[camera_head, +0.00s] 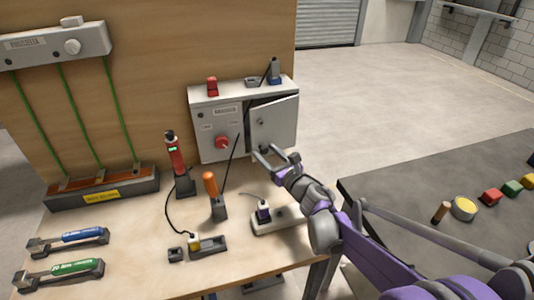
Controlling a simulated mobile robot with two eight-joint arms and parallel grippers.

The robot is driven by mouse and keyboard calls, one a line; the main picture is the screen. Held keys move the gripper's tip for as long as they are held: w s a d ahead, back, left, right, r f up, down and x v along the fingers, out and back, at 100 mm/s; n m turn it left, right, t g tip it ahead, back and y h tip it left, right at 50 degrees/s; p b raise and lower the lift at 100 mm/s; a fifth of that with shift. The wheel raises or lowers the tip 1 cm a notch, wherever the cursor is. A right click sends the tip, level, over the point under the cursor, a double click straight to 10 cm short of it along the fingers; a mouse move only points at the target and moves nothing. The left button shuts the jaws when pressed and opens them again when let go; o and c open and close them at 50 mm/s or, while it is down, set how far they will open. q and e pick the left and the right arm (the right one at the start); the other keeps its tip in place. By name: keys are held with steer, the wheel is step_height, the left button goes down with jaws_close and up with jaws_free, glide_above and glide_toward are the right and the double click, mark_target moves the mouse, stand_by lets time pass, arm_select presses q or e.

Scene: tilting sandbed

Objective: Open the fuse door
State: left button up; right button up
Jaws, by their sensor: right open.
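The grey fuse box (214,103) stands at the back of the wooden workbench against the board. Its fuse door (280,118) is the right-hand panel, with a small dark knob or lock (262,122). The door stands slightly ajar, with a dark gap along its top and left edge. My right gripper (268,157) is open and empty, just below and in front of the door's lower edge. Whether a finger touches the door I cannot tell. My left gripper is out of view.
A red knob (222,142) sits on the box's left panel. A red tool (176,157), an orange-handled tool (211,187) and a white block (279,221) stand on the bench before the box. A dark table (400,190) with coloured blocks is at right.

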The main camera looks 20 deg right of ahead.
jaws_close()
stand_by(1.4)
